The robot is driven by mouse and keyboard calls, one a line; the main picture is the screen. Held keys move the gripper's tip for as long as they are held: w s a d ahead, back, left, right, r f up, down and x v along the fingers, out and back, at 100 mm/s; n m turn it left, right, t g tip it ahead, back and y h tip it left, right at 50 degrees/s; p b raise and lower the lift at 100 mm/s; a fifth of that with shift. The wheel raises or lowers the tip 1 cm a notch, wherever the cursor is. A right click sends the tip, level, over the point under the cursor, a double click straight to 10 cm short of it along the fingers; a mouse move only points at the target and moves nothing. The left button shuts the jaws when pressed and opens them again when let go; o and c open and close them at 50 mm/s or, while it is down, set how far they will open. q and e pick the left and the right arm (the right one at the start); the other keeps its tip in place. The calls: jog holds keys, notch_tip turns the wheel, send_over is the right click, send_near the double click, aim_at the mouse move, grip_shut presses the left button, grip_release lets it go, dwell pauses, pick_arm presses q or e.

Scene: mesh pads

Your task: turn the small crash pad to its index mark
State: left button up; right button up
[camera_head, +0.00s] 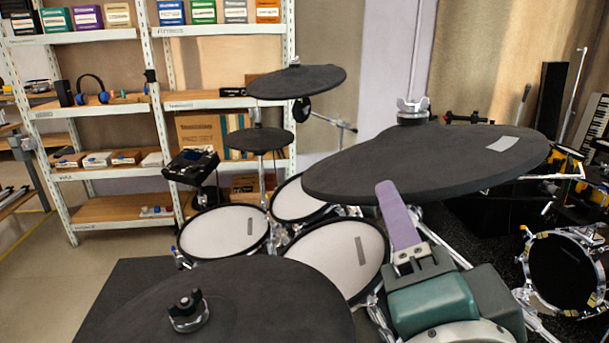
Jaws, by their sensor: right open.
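A dark round cymbal pad (440,160) reaches across the right of centre, tilted on a stand with a silver wing nut on top. It has a light grey patch near its right edge. Another dark pad (296,80) stands at the back, and a smaller one (258,139) is below it. I cannot tell for certain which is the small crash pad. My right gripper (388,192) is open at the near rim of the right-hand pad. One purple finger overlaps that rim; the other finger is hidden, and contact is unclear. My left gripper is not in view.
A large dark pad (250,305) with a black knob fills the lower left foreground. Several white drum pads (340,252) with grey patches lie between the cymbals. A black drum module (190,167) stands left. Shelves (100,118) line the back. Open floor (70,275) is at left.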

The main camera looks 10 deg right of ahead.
aim_at(382, 174)
jog(key=x, duration=0.8)
jog(key=shift+w+d, duration=0.1)
jog(key=shift+w, duration=0.25)
jog(key=shift+r, duration=0.1)
grip_shut()
dwell(0.9)
